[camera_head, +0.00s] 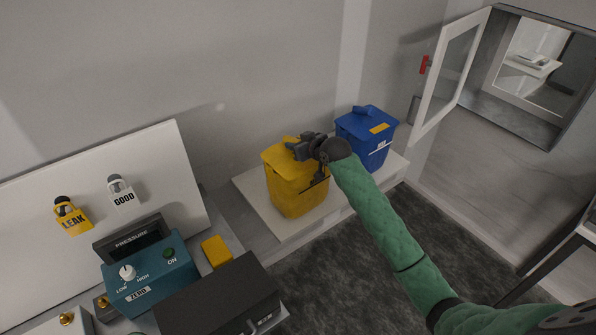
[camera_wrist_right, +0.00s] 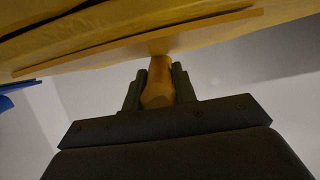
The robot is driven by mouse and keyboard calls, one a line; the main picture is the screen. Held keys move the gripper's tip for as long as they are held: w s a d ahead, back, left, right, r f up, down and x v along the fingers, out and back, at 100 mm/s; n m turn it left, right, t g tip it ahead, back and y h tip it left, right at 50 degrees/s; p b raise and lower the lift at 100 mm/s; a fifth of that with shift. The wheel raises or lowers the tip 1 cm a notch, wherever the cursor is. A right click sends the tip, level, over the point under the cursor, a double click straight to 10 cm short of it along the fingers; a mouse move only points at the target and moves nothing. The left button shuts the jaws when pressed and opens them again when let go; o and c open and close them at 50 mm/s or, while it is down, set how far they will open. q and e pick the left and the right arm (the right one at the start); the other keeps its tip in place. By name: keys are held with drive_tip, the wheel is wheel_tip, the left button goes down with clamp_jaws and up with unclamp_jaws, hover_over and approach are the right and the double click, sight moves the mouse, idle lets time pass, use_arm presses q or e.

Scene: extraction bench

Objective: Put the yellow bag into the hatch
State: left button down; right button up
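The yellow bag (camera_head: 295,190), a boxy yellow container, sits on a low white bench by the wall. My right gripper (camera_head: 312,148) is at its upper side. In the right wrist view a yellow stub (camera_wrist_right: 158,82) below a broad yellow surface (camera_wrist_right: 230,38) lies between the two fingers, which are close against it on both sides. The hatch (camera_head: 535,70) is a framed opening in the wall at the upper right; its white-framed glass door (camera_head: 455,72) stands open to the left. My left gripper is not in view.
A blue container (camera_head: 366,145) stands just right of the yellow bag on the white bench (camera_head: 252,192). At lower left are a teal control box (camera_head: 150,280), a black box (camera_head: 220,300) and a small yellow block (camera_head: 216,251). Dark carpet below the hatch looks clear.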

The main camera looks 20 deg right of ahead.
clamp_jaws()
drive_tip(key=shift+r, duration=0.2)
drive_tip(key=shift+r, duration=0.1)
drive_tip(key=shift+r+p, duration=0.45)
drive_tip(key=shift+r, duration=0.9)
